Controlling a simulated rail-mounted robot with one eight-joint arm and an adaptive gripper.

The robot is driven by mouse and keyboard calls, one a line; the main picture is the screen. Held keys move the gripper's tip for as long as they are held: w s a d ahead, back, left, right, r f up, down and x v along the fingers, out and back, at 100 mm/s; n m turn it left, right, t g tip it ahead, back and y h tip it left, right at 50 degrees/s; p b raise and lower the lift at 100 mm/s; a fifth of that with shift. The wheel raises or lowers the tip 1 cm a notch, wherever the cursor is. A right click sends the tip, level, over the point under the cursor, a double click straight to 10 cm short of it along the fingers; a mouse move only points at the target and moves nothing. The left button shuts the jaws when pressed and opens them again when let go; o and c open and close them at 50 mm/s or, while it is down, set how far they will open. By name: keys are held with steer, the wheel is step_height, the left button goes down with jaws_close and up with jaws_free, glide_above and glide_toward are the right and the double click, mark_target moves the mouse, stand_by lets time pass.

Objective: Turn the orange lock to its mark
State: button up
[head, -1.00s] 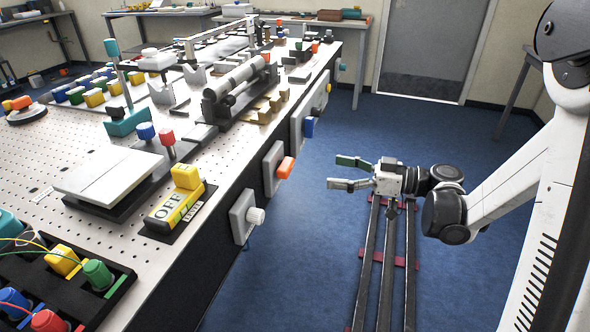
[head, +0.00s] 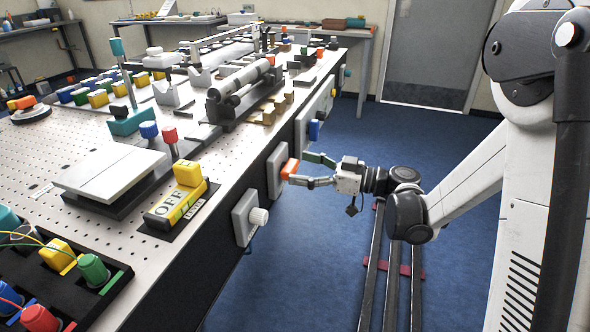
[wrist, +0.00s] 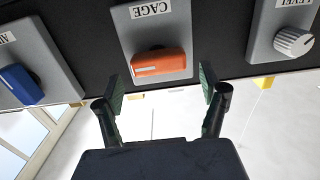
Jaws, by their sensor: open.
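The orange lock (head: 289,168) is a knob on a grey plate on the table's side face. In the wrist view the orange lock (wrist: 158,64) sits under a label reading CAGE, its long side roughly level, with a pale line near its left end. My gripper (head: 308,170) is open at the lock in the head view. In the wrist view my gripper's (wrist: 160,85) two fingers are spread, one at each side below the lock, with nothing between them. I cannot tell whether either finger touches the lock. I see no clear target mark on the plate.
A white ribbed knob (wrist: 294,41) labelled LEVEL is on the plate to the right in the wrist view. A blue knob (wrist: 22,84) is on the plate to the left. The table edge runs above these plates. Blue floor (head: 300,270) lies open beside the table.

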steer(key=shift+x, duration=1.15)
steer(key=shift+c, duration=0.5)
steer(key=c, duration=1.1)
